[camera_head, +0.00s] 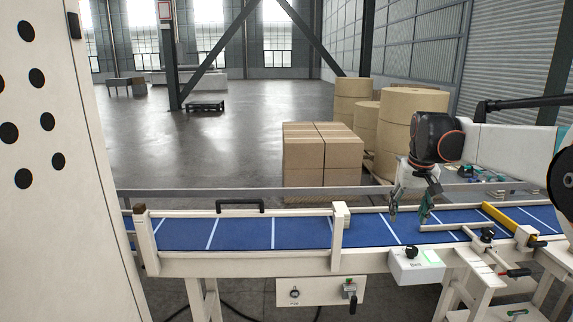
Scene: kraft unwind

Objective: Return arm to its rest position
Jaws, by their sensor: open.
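My gripper (412,205) hangs on the right of the head view, pointing down above the blue conveyor belt (240,233). Its two fingers are apart, and nothing shows between them. My arm reaches in from the right edge, with a dark wrist joint above the gripper. Whether the fingertips touch the belt is hard to tell.
A yellow bar (508,219) lies by the belt at right. Stacked cartons (322,165) and large kraft rolls (410,120) stand behind. A white perforated panel (55,160) fills the left.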

